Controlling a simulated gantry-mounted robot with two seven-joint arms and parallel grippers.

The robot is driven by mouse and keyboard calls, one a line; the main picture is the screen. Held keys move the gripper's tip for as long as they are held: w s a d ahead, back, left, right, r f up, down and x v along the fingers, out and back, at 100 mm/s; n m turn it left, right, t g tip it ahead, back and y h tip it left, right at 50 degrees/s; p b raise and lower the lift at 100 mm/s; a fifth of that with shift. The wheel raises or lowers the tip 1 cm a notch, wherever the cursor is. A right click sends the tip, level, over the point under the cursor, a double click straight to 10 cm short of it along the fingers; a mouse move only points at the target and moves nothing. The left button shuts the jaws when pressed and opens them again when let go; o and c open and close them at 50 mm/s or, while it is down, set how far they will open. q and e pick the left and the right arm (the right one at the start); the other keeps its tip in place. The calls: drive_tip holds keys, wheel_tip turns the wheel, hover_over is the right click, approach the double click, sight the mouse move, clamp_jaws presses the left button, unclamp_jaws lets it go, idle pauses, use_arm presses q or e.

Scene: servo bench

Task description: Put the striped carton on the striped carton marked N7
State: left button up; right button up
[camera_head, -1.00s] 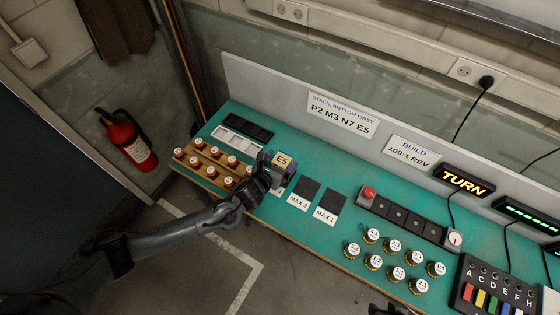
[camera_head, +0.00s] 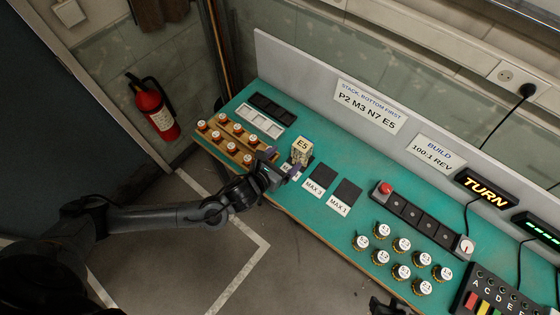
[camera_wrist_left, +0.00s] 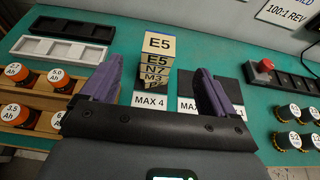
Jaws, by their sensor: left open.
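The striped carton marked E5 (camera_head: 302,145) is the top of an upright stack on the bench. The left wrist view shows its E5 top (camera_wrist_left: 158,45) and, under it, the carton marked N7 (camera_wrist_left: 154,70), then the carton marked M3 (camera_wrist_left: 153,79) and a lowest one partly hidden. The E5 carton appears to rest on N7. My left gripper (camera_head: 281,164) is open and empty, on the near side of the stack and apart from it. Its two purple fingers also show in the left wrist view (camera_wrist_left: 158,88), one to each side of the stack in the picture.
A label "MAX 4" (camera_wrist_left: 150,99) lies before the stack. Dark pads with labels MAX 3 (camera_head: 315,186) and MAX 1 (camera_head: 340,205) lie to its right. A wooden rack of jars (camera_head: 234,141) and slotted trays (camera_head: 260,119) are to the left. Several loose jars (camera_head: 401,244) stand farther right.

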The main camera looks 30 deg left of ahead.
use_arm(q)
drive_tip(key=s+d+n+g, duration=0.4)
drive_tip(key=s+n, duration=0.5)
drive_tip(key=n, duration=0.7)
drive_tip(key=s+a+n+g+y, duration=0.1)
drive_tip(key=s+a+n+g, duration=0.2)
drive_tip(key=s+n, duration=0.4)
drive_tip(key=s+a+n+g+y, duration=0.1)
drive_tip(key=s+n, duration=0.5)
drive_tip(key=n, duration=0.6)
drive_tip(key=shift+s+a+r+n+g, duration=0.25)
drive_tip(key=shift+s+a+n+g, duration=0.15)
drive_tip(key=shift+a+g, duration=0.7)
drive_tip(key=shift+a, duration=0.15)
wheel_tip(320, 180, up, 18)
drive_tip(key=p, duration=1.7)
drive_tip(key=shift+p, duration=0.4)
